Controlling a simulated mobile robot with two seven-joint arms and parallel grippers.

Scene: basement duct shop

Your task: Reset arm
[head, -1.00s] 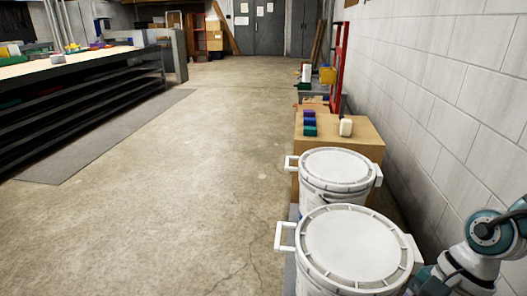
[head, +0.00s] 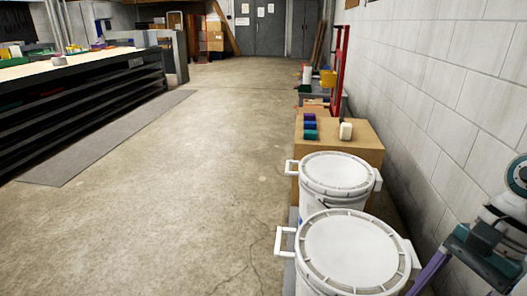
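Part of my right arm shows at the lower right edge, with a round teal joint, a white link and a dark teal block beside the wall. My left arm and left gripper are not in view.
Two lidded white buckets (head: 350,252) (head: 338,172) stand left of my arm. A block wall (head: 440,90) bounds the right. Open floor (head: 190,170) lies left, before a workbench (head: 80,68).

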